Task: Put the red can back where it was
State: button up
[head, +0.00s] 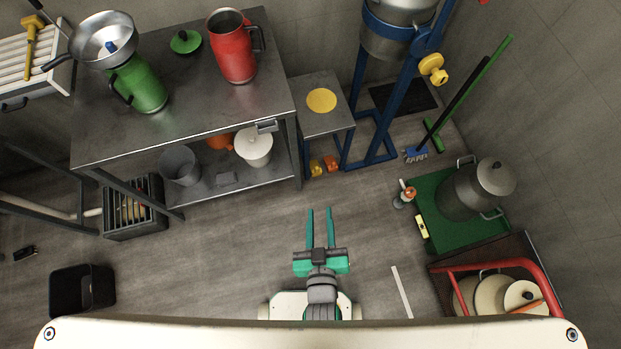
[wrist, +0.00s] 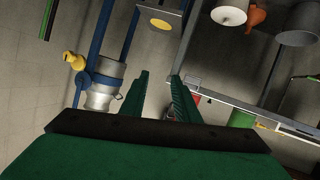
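The red can (head: 233,50) is a tall metal jug with a dark handle and an open top. It stands upright near the right end of the metal table (head: 190,95) in the head view. My gripper (head: 320,212) is over the floor in front of the table, well apart from the can. Its two green fingers are spread with nothing visible between them. In the wrist view the fingers of my gripper (wrist: 160,76) are also apart. A small patch of red shows behind one finger there; I cannot tell for sure what it is.
A green can (head: 148,90) with a metal funnel (head: 103,38) and a green lid (head: 185,41) share the tabletop. A small side table (head: 312,122) with a yellow disc and a blue stand (head: 390,110) are to the right. The floor between is clear.

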jog(key=s+a+r+m+t, duration=0.1)
jog(key=s+a+r+m, duration=0.1)
jog(key=s+r, duration=0.5)
jog(key=shift+a+v, duration=0.25)
jog(key=shift+v, duration=0.8)
